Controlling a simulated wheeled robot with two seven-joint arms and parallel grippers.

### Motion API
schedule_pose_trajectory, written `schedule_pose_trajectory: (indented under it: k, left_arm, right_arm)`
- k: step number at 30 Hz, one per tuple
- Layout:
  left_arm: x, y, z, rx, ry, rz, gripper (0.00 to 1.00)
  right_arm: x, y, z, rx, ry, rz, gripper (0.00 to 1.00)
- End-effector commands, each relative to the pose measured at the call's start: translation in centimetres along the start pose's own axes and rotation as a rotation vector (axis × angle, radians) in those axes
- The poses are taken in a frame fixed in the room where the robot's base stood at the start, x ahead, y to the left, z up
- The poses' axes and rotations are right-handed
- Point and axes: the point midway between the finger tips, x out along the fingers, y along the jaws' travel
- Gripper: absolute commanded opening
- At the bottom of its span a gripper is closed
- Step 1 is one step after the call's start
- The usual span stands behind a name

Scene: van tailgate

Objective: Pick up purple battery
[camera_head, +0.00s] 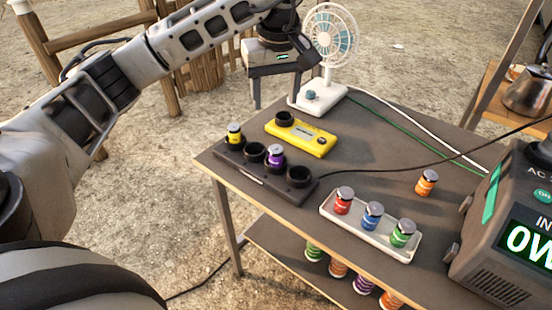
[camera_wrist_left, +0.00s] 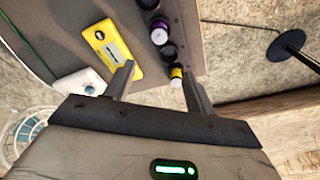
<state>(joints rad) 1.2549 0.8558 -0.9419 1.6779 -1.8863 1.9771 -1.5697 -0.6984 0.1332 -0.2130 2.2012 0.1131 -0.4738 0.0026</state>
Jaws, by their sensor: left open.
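The purple battery (camera_head: 275,156) stands upright in one socket of a dark charging rack (camera_head: 240,170) on the table. It also shows in the left wrist view (camera_wrist_left: 159,34). A yellow battery (camera_head: 234,133) stands in the rack's left end and shows near a fingertip in the wrist view (camera_wrist_left: 176,74). Other rack sockets look empty. My left gripper (camera_head: 277,92) is open and empty, beyond the rack near the table's back left edge. In the wrist view its spread fingers (camera_wrist_left: 158,67) point towards the rack. My right gripper is out of view.
A yellow device (camera_head: 300,138) with an empty socket lies behind the rack, near a white fan (camera_head: 318,92). A white tray (camera_head: 370,240) holds red, blue and green batteries. An orange battery (camera_head: 426,183) stands alone. A power station (camera_head: 500,235) is right. Cables cross the table.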

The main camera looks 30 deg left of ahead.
Motion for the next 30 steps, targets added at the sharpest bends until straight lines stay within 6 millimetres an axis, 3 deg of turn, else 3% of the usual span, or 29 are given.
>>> schedule_pose_trajectory:
  k: [9,19,30]
  left_arm:
    - [7.0,0.0,0.3,0.002,-0.007,-0.002,0.55]
    - [9.8,0.2,0.5,0.003,-0.007,0.001,0.55]
    - [14.2,0.4,1.2,0.001,-0.007,0.003,0.55]
  right_arm:
    - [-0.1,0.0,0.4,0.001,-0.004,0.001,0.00]
    - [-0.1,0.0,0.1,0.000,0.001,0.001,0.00]
    - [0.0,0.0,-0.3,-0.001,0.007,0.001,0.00]
